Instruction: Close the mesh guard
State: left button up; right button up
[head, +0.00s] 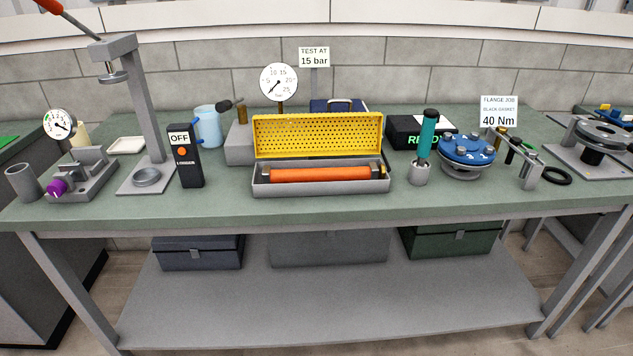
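The yellow perforated mesh guard (318,137) stands raised at the back edge of a grey open tray (320,189) in the middle of the bench. An orange cylinder (318,175) with dark end fittings lies lengthwise in the tray and is exposed from the front. Neither of my grippers shows in the head view.
A pressure gauge (278,82) rises behind. The bench's front strip (330,212) is clear.

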aim_at(303, 117)
jog(key=i+j, duration=0.3)
jog(key=i, duration=0.2)
jog(key=i+j, duration=0.3)
jog(key=i, duration=0.25)
jog(key=l+z, duration=0.05)
